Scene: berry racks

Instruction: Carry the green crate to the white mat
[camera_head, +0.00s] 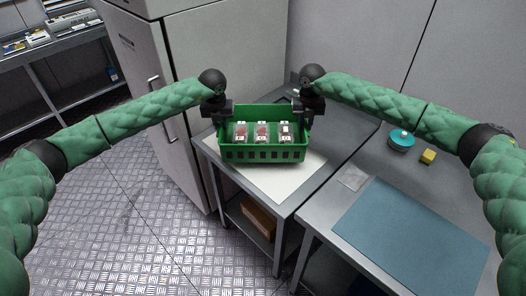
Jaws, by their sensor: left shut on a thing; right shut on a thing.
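The green crate (262,153) is in the head view, over the white mat (308,168) on a grey metal table. Several clear berry boxes stand in it in a row. My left gripper (218,117) is shut on the crate's left end. My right gripper (306,112) is shut on its right end. The crate looks level. It covers much of the mat, and I cannot tell whether its bottom touches the mat or hangs just above it.
A second table at the right holds a blue mat (410,240), a teal round container (401,140) and a yellow block (428,156). A tall grey cabinet (135,60) stands behind at the left. A cardboard box (258,217) is on the shelf below. The floor at the left is clear.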

